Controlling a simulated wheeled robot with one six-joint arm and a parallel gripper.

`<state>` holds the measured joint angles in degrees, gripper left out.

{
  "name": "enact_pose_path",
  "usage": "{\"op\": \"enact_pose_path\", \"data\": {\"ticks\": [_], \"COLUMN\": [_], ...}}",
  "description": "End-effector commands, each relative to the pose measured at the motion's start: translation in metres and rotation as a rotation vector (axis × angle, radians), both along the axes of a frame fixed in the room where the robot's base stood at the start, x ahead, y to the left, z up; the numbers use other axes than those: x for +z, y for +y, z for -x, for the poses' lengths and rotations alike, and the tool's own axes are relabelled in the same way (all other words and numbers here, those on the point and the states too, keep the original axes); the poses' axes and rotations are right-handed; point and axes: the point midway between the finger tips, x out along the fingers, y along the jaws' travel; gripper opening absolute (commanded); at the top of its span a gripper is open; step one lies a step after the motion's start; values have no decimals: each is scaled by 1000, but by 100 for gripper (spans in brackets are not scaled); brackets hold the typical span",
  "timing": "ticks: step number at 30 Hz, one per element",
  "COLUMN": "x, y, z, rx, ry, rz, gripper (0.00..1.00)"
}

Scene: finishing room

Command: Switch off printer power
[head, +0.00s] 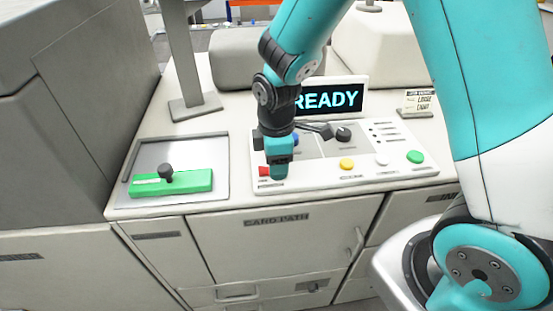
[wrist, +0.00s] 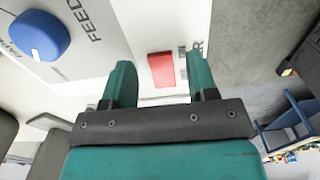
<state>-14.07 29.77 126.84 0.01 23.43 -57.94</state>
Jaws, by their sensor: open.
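The red power switch (head: 264,171) sits at the left front corner of the control panel (head: 310,184). In the wrist view the red switch (wrist: 161,69) shows between my two fingers, a little beyond their tips. My gripper (head: 280,172) is over the panel's left front, partly covering the switch in the head view. In the wrist view my gripper (wrist: 162,82) is open and empty, with its teal fingers either side of the switch. Contact with the switch cannot be made out. The display (head: 332,98) reads READY in lit letters.
A blue knob (wrist: 38,35) marked FEED is left of my gripper in the wrist view. Yellow (head: 347,163), white (head: 382,159) and green (head: 415,157) buttons line the panel's right. A green block with a black knob (head: 166,173) lies in the left tray.

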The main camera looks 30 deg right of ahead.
Motion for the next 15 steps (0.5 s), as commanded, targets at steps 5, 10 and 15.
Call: {"op": "enact_pose_path", "data": {"ticks": [5, 10, 15], "x": [-7, -8, -7], "y": [0, 0, 0], "z": [0, 0, 0], "rx": [0, 0, 0], "ry": [0, -1, -1], "rz": [0, -1, -1], "gripper": [53, 53, 26]}}
